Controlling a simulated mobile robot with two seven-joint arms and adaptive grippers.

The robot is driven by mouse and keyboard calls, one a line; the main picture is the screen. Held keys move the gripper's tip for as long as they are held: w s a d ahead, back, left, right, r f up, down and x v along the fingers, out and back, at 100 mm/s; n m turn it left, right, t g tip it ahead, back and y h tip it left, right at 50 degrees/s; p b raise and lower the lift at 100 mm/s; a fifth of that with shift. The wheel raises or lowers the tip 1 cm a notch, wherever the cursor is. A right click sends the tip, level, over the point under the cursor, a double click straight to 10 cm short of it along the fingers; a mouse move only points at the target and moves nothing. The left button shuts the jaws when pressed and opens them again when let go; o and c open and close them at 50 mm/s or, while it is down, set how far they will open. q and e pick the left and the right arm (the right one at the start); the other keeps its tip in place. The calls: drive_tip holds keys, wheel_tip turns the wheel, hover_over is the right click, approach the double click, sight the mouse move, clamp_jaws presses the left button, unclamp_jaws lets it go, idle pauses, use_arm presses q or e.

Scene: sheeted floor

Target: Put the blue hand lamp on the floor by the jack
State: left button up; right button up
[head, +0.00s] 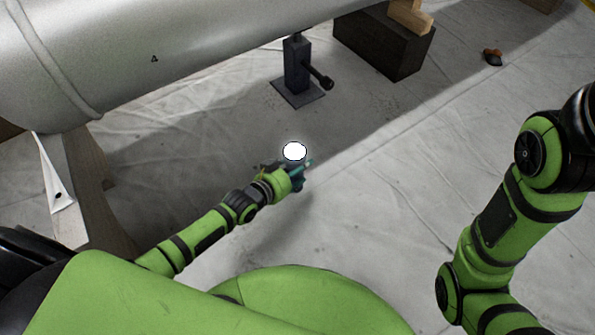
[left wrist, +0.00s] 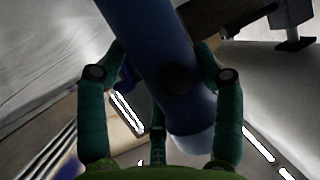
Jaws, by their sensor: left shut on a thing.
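The blue hand lamp (left wrist: 150,45) is a blue cylinder held between the green fingers of my left gripper (left wrist: 161,62) in the left wrist view. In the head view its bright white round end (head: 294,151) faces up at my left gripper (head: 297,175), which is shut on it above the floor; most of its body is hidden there. The dark grey jack (head: 297,65) stands upright on its square plate under the big pipe, beyond the gripper and apart from it. My right arm shows at the right of the head view, but its gripper is out of view.
A large silver pipe (head: 170,55) spans the upper left. A wooden support (head: 90,185) stands at left and a dark block (head: 385,45) right of the jack. A small orange and black thing (head: 492,57) lies farther right. The sheeted floor (head: 400,150) is clear between.

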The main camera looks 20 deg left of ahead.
use_arm(q)
drive_tip(key=o, duration=0.8)
drive_tip(key=shift+f, duration=0.1)
drive_tip(key=o, duration=0.5)
